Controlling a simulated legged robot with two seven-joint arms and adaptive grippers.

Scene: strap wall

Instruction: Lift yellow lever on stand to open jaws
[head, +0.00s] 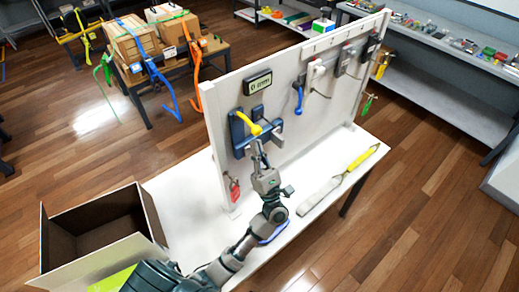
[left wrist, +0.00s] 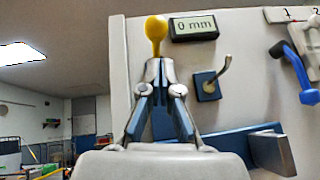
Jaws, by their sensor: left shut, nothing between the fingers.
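The yellow lever (head: 248,123) sits on the dark blue stand (head: 238,133), which is fixed to the upright white panel. In the left wrist view the lever's rounded yellow end (left wrist: 156,28) shows just above my fingertips. My left gripper (head: 257,149) is just below the lever in the head view. In the left wrist view its fingers (left wrist: 158,68) come together at the tips with nothing between them. I cannot tell whether the tips touch the lever. A blue jaw piece (left wrist: 250,148) shows at the lower right, partly hidden by my gripper. My right gripper is out of view.
A display (left wrist: 194,26) reading 0 mm is above the stand. A small hook lever (left wrist: 208,84) and a blue handle (head: 298,97) are to the right.

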